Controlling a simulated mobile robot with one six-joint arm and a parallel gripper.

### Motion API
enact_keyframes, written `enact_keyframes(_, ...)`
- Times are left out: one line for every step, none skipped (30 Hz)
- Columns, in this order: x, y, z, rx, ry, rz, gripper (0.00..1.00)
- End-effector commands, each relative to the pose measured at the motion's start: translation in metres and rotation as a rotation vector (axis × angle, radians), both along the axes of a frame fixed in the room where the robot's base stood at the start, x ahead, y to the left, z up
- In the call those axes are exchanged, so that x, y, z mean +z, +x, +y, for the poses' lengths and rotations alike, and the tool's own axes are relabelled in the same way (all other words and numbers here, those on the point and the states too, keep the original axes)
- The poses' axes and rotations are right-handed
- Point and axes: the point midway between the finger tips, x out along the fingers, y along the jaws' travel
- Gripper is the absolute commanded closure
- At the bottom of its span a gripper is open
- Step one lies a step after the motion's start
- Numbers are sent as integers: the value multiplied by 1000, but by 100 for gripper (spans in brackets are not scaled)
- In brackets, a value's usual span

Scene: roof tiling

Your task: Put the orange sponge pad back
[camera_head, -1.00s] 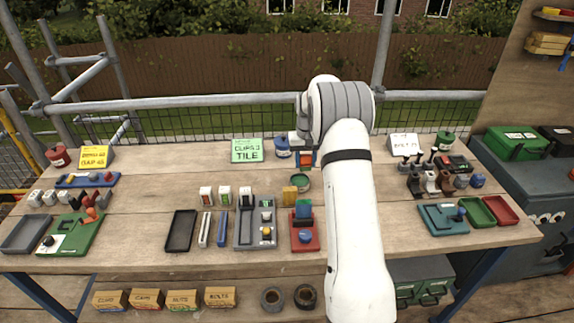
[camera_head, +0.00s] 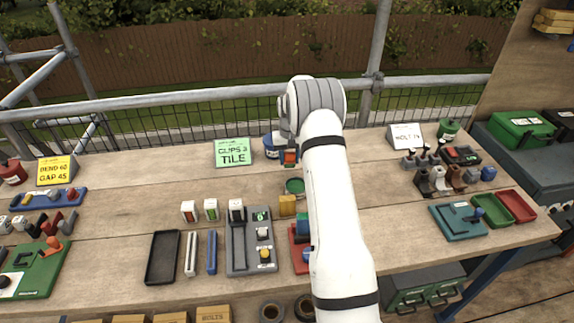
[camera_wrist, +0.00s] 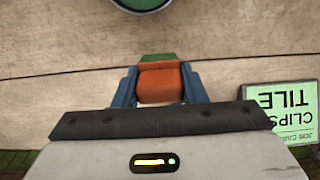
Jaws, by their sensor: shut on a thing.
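The orange sponge pad (camera_wrist: 160,84) is between the two blue fingers of my gripper (camera_wrist: 160,88) in the wrist view, with a green part showing at its far edge. In the head view the orange pad (camera_head: 290,157) shows small below the wrist of my arm, held at the back of the bench. My gripper is shut on it. A round green dish (camera_head: 294,186) stands on the bench just in front of the pad. Its rim also shows at the top edge of the wrist view (camera_wrist: 143,4). The pad and dish are apart.
A yellow block (camera_head: 287,205), a grey tray (camera_head: 250,248) and a black tray (camera_head: 162,258) lie nearer the front.

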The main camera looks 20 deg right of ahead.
Motion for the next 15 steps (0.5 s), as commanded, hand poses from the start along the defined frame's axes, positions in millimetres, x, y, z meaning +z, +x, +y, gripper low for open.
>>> enact_keyframes(-3,0,1,1,0,0,87)
enact_keyframes(-6,0,1,1,0,0,87)
enact_keyframes(-10,0,1,2,0,2,87)
enact_keyframes(-15,-1,2,2,1,3,87)
enact_keyframes(-19,-1,2,2,1,3,87)
enact_keyframes(-25,0,2,2,0,2,87)
enact_keyframes(-29,0,2,3,1,3,87)
enact_keyframes(-33,0,2,3,1,3,87)
enact_keyframes(-36,0,2,3,0,1,87)
enact_keyframes(-37,0,2,3,0,-1,87)
enact_keyframes(-38,0,2,3,0,-1,87)
enact_keyframes(-37,1,2,3,0,-2,87)
enact_keyframes(-37,1,2,3,0,-2,87)
enact_keyframes(-37,1,2,3,0,-2,87)
enact_keyframes(-37,1,2,3,0,-2,87)
